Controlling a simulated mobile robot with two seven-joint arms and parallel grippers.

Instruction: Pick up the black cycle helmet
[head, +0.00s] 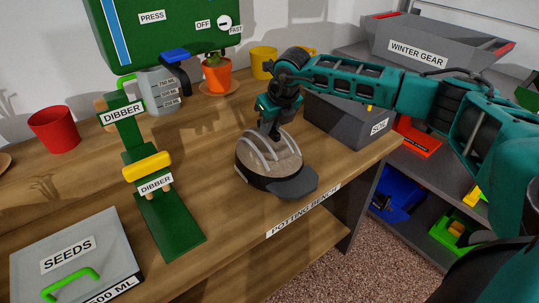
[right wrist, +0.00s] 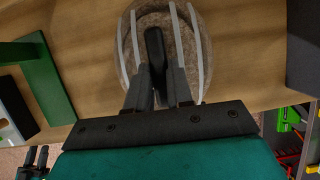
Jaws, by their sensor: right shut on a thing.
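The cycle helmet (head: 270,163) sits on the wooden potting bench, near its front edge. Its lower rim and peak are black, and its top is mottled grey-brown with pale curved bands. The peak points to the front right. My right gripper (head: 271,130) is above the helmet, fingers down at its crown. In the right wrist view my right gripper (right wrist: 158,85) is shut on a dark upright part at the middle of the helmet (right wrist: 193,55). The fingers hide some of the crown. I cannot make out a gap between helmet and bench.
A grey soil box (head: 345,120) stands close to the right of the helmet. A green dibber stand (head: 168,222) and a grey seeds box (head: 100,245) are to the left. An orange plant pot (head: 217,78) and yellow mug (head: 263,62) are behind. Bench (head: 220,185) is clear left of the helmet.

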